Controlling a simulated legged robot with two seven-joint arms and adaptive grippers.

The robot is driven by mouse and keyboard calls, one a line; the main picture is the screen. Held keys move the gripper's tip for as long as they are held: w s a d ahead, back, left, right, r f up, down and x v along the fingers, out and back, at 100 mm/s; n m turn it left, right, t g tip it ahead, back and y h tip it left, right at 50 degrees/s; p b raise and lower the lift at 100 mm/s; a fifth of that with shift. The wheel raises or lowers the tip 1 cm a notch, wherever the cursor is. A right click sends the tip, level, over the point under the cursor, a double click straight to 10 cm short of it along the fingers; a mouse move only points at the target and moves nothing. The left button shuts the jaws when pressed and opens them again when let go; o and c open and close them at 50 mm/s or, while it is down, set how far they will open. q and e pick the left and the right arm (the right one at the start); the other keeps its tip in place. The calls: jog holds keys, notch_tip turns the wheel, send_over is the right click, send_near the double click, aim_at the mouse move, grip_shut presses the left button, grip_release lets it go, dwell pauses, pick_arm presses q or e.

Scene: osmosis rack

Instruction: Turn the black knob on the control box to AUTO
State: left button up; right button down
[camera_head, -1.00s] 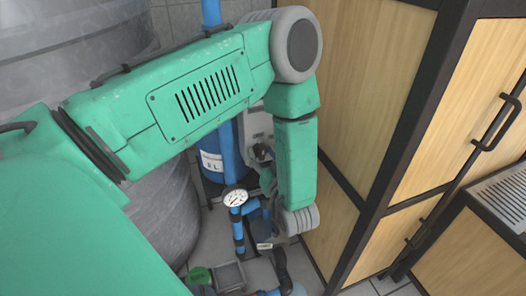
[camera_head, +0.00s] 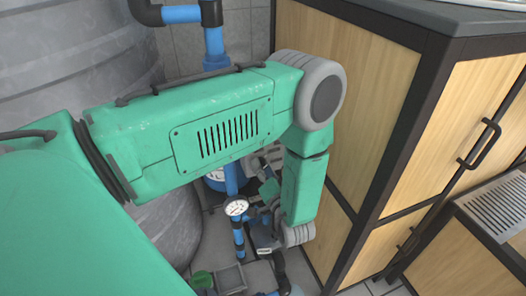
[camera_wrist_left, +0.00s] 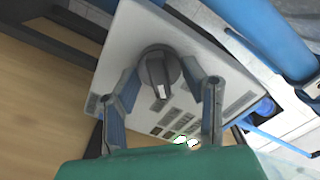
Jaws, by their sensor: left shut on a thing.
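In the left wrist view the black knob (camera_wrist_left: 158,73) sits on the face of the pale control box (camera_wrist_left: 205,62). Its grip ridge runs up and down in that picture, with a light mark at its lower end. The fingers of my left gripper (camera_wrist_left: 158,82) stand on both sides of the knob and are shut on it. Small labels surround the knob, too small to read. In the head view the control box (camera_head: 262,158) is mostly hidden behind my left arm, and the knob cannot be made out. My right gripper is in neither view.
A pressure gauge (camera_head: 236,208) on blue pipes stands just left of my left forearm. A large grey tank (camera_head: 75,50) fills the left back. A wooden cabinet (camera_head: 350,100) with a black frame stands close on the right. A blue pipe (camera_wrist_left: 270,35) passes near the box.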

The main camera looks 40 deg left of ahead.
pick_arm(q)
jog(key=shift+w+d+m, duration=0.1)
jog(key=shift+w+m, duration=0.05)
jog(key=shift+m, duration=0.25)
jog(key=o, duration=1.1)
jog(key=shift+o, duration=0.2)
jog(key=shift+d, duration=0.2)
jog(key=v, duration=1.1)
jog(key=shift+s+d, duration=0.25)
jog(key=shift+f, duration=0.1)
